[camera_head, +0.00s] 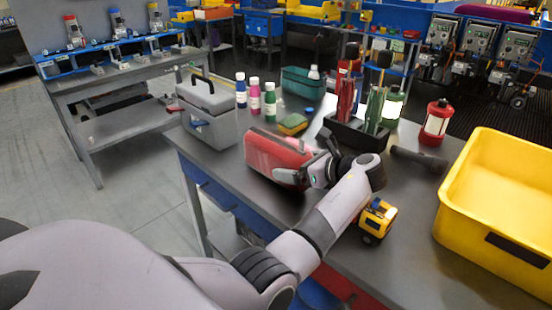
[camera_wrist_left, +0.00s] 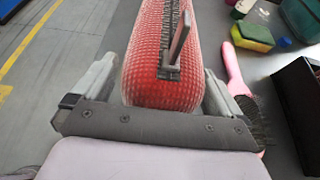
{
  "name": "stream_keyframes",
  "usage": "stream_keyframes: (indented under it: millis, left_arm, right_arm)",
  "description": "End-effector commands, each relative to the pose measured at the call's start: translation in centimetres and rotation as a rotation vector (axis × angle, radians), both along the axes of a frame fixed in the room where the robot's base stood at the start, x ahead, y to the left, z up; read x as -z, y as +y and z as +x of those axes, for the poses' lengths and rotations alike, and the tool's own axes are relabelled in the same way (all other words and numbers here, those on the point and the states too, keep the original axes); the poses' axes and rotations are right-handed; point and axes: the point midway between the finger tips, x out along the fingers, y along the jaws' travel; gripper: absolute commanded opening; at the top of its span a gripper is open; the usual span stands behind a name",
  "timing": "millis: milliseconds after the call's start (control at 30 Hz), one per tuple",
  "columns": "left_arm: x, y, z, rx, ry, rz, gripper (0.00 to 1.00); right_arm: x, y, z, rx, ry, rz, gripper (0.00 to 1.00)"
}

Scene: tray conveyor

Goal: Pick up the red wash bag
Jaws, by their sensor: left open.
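The red wash bag (camera_head: 276,156) lies on the grey workbench, left of the middle in the head view. In the left wrist view the bag (camera_wrist_left: 160,85) shows a textured red surface with a dark zip and a grey pull along its top. My left gripper (camera_head: 318,165) is at the bag's right end in the head view. It is open, with one finger on each side of the bag in the left wrist view. I cannot tell whether the fingers touch it. The lower parts of the bag and the fingertips are partly hidden. My right gripper is not in view.
A pink-handled brush (camera_wrist_left: 232,70) lies close beside the bag. A grey toolbox (camera_head: 207,112), small bottles (camera_head: 254,97) and a sponge (camera_head: 292,124) stand behind.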

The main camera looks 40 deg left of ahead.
Motion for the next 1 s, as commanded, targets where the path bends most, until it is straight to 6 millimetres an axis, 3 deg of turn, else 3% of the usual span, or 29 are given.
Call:
stream_keyframes:
  millis: [267,300,500,767,1000]
  left_arm:
    - [0.1,0.3,0.0,0.0,0.0,0.0,1.0]
    - [0.1,0.3,0.0,0.0,0.0,0.0,0.94]
    - [0.0,0.3,0.1,0.0,-0.002,0.003,0.32]
    - [-0.2,0.3,0.1,0.0,-0.003,0.003,0.32]
    - [-2.6,0.3,0.1,-0.002,-0.007,0.002,0.32]
  right_arm:
    - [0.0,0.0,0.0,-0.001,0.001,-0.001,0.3]
    - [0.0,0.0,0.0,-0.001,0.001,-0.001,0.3]
    - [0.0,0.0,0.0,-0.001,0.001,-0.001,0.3]
    - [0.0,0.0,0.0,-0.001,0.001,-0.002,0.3]
    - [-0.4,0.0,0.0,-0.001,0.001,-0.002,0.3]
